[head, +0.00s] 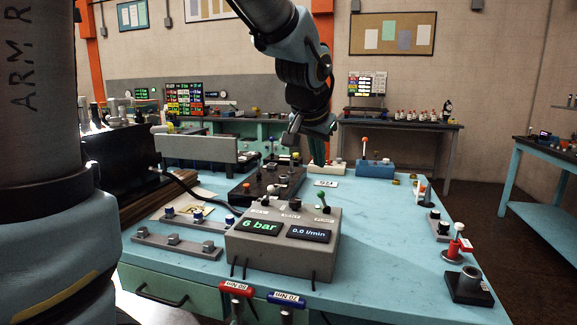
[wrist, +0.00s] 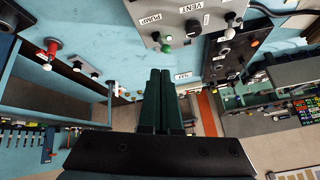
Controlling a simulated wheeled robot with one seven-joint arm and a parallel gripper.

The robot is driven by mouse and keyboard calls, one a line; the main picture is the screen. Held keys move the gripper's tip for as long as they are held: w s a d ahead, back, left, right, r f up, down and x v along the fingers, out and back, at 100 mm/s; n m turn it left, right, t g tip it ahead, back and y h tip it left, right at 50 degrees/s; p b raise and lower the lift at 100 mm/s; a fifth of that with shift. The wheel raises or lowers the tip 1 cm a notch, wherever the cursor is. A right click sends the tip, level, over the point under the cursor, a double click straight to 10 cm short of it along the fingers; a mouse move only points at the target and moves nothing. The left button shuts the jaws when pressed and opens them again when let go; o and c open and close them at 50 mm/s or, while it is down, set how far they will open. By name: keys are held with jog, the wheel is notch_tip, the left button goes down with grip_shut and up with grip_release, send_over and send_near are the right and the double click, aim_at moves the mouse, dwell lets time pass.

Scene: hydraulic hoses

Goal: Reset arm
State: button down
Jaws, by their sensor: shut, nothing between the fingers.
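My gripper (head: 294,158) hangs from my arm above the far middle part of the blue workbench (head: 375,262) in the head view. Its two dark green fingers (wrist: 163,100) lie together in the wrist view, shut with nothing between them. A grey control box (head: 283,243) stands in front of it, its displays reading "6 bar" and "0.0 l/min". The box also shows at the top of the wrist view (wrist: 185,12), with the labels "PUMP" and "VENT" and a green-knobbed lever (wrist: 165,47). The fingertips are apart from the box. The exact height above the bench is unclear.
A dark valve block (head: 262,187) lies behind the box. Red (head: 237,289) and blue (head: 286,298) tagged handles hang at the front edge. A dark socket block (head: 468,287) and a red-and-white post (head: 458,243) stand at right. The right middle of the bench is clear.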

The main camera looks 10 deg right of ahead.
jog(key=a+f+n+g+y, duration=0.1)
jog(key=a+f+n, duration=0.1)
jog(key=a+f, duration=0.45)
jog(key=a+f+n+g+y, duration=0.1)
jog(key=a+f+n+y, duration=0.2)
jog(key=a, duration=0.7)
jog(key=s+a+f+n+g, duration=0.2)
jog(key=s+a+f, duration=0.5)
jog(key=a, duration=0.4)
jog(key=shift+s+f+n+g, duration=0.3)
jog(key=shift+s+f+n, duration=0.1)
jog(key=shift+f+n, duration=0.4)
jog(key=shift+d+r, duration=0.1)
jog(key=shift+d, duration=0.05)
